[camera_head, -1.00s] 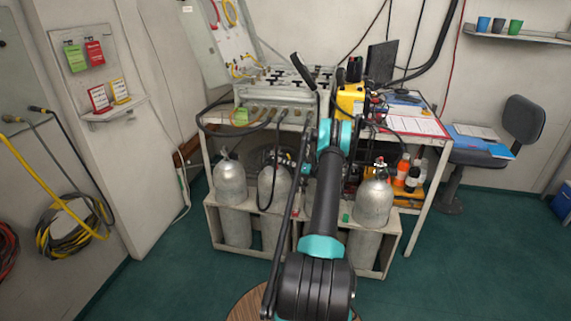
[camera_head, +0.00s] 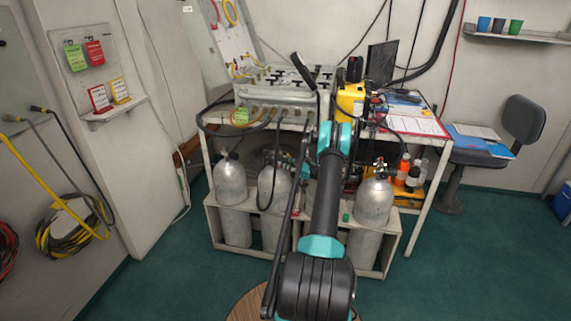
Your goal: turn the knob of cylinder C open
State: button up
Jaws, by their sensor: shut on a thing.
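Several silver cylinders stand in a rack under the bench. The leftmost cylinder (camera_head: 231,184) and the rightmost cylinder (camera_head: 374,202) show clearly. The second cylinder from the left (camera_head: 270,185) is partly covered by a black hose. My arm hides most of the space between it and the rightmost one. I cannot read any letters, so I cannot tell which is cylinder C. My gripper (camera_head: 287,161), small and partly hidden by my arm, is low under the bench at the second cylinder's top. It is shut on what appears to be a valve knob; the fingers and knob are unclear.
A bench (camera_head: 432,183) stands over the cylinders, carrying a grey valve panel (camera_head: 270,98) and a yellow device (camera_head: 349,101). Black hoses hang from its front. An orange bottle (camera_head: 403,166) stands on the right. The green floor (camera_head: 470,260) is clear at the right.

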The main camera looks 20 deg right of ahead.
jog(key=n, duration=0.7)
jog(key=shift+s+f+n+y, duration=0.1)
jog(key=shift+n+y, duration=0.2)
jog(key=shift+n, duration=0.1)
jog(key=n, duration=0.3)
jog(key=shift+n, duration=0.4)
jog(key=n, duration=0.3)
jog(key=shift+f+n+g, duration=0.1)
jog(key=shift+n+g, duration=0.2)
jog(key=shift+n, duration=0.1)
jog(key=n, duration=0.3)
jog(key=shift+n, duration=0.4)
jog(key=n, duration=0.3)
jog(key=shift+n, duration=0.4)
jog(key=n, duration=0.4)
jog(key=shift+f+g, duration=0.1)
jog(key=shift+g, duration=0.2)
jog(key=shift+d+n, duration=0.1)
jog(key=shift+n, duration=1.6)
